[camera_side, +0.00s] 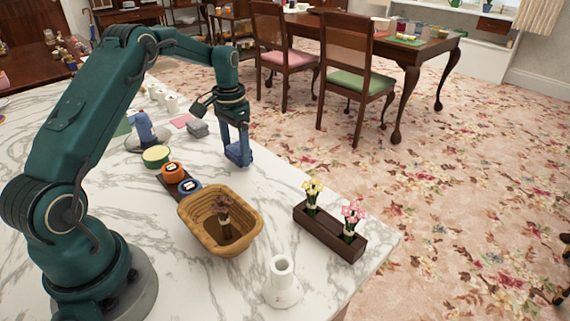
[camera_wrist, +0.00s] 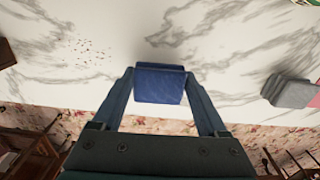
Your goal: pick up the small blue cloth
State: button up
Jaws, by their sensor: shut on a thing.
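The small blue cloth (camera_wrist: 160,84) is held between the two fingers of my gripper (camera_wrist: 160,92) in the wrist view. It looks like a folded dark blue block with a finger against each side. In the side view my gripper (camera_side: 239,157) points down near the table's far edge, with the blue cloth (camera_side: 236,156) between its fingertips. The fingers hide part of the cloth there. I cannot tell whether the cloth touches the marble table or is just above it.
A wicker basket (camera_side: 193,212) with a dark flower bundle stands in front. A wooden planter (camera_side: 335,236), white vase (camera_side: 283,285) and grey folded cloth (camera_side: 198,129) stand around. Marble right of my gripper is clear.

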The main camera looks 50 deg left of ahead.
aim_at(231, 149)
jog(key=r, duration=0.3)
jog(key=shift+s+a+r, duration=0.3)
jog(key=shift+s+a, duration=0.05)
jog(key=shift+s, duration=0.05)
jog(key=s+a+r, duration=0.6)
jog(key=s, duration=0.2)
jog(key=shift+s+a, duration=0.15)
jog(key=shift+s, duration=0.1)
jog(key=shift+r, duration=0.1)
jog(key=o, duration=0.5)
jog(key=shift+c, duration=0.2)
jog(key=c, duration=0.3)
jog(key=shift+c, duration=0.2)
